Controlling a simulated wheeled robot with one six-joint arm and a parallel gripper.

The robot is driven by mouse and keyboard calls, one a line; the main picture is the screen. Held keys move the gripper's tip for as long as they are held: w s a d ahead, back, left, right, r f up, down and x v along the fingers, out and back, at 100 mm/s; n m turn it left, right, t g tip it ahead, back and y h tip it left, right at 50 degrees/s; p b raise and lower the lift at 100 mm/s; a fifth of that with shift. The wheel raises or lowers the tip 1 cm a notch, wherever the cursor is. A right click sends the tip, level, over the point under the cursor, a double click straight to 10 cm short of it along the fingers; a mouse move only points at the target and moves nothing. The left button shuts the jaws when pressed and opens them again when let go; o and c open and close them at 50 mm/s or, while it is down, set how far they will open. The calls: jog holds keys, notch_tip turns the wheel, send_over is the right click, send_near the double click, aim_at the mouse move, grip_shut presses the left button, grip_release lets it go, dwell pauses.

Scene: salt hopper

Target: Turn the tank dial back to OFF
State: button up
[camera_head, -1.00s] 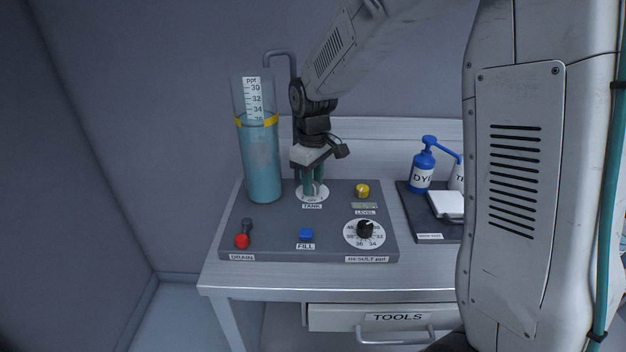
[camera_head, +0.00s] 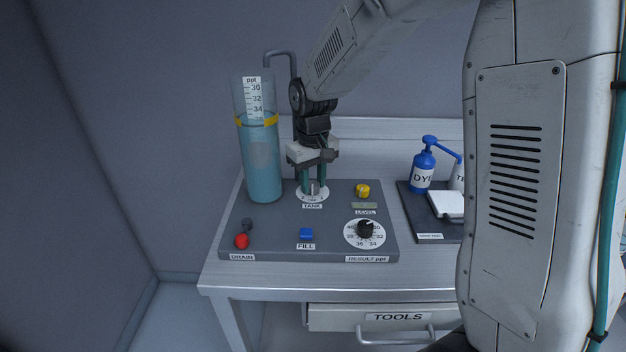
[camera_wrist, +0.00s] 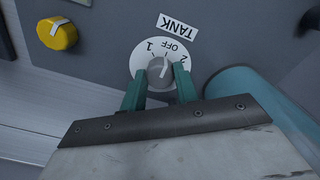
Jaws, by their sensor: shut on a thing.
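The tank dial (camera_head: 314,188) is a grey knob on a round white plate below the raised wrist, with the TANK label in front. In the wrist view the knob (camera_wrist: 158,73) has a pale pointer line aimed roughly at the OFF mark, between 1 and 2. My gripper (camera_head: 313,184) reaches down from above, its two teal fingers on either side of the knob. In the wrist view my gripper (camera_wrist: 161,75) is shut on the knob. The fingers hide part of the plate's sides.
A clear water tank (camera_head: 262,160) stands close left of the dial.

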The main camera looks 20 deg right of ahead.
aim_at(313, 184)
jog(key=o, duration=1)
jog(key=shift+c, duration=0.2)
notch_tip(313, 184, up, 8)
jog(key=shift+f, duration=0.1)
jog(key=s+d+r+m, duration=0.1)
jog(key=s+r, duration=0.1)
jog(key=s, duration=1.3)
jog(key=s+d+r+m+t, duration=0.1)
jog(key=s+d+r, duration=0.1)
jog(key=s, duration=1.3)
jog(key=shift+s+d+r, duration=0.15)
jog(key=shift+s+r, duration=0.05)
jog(key=shift+r, duration=0.4)
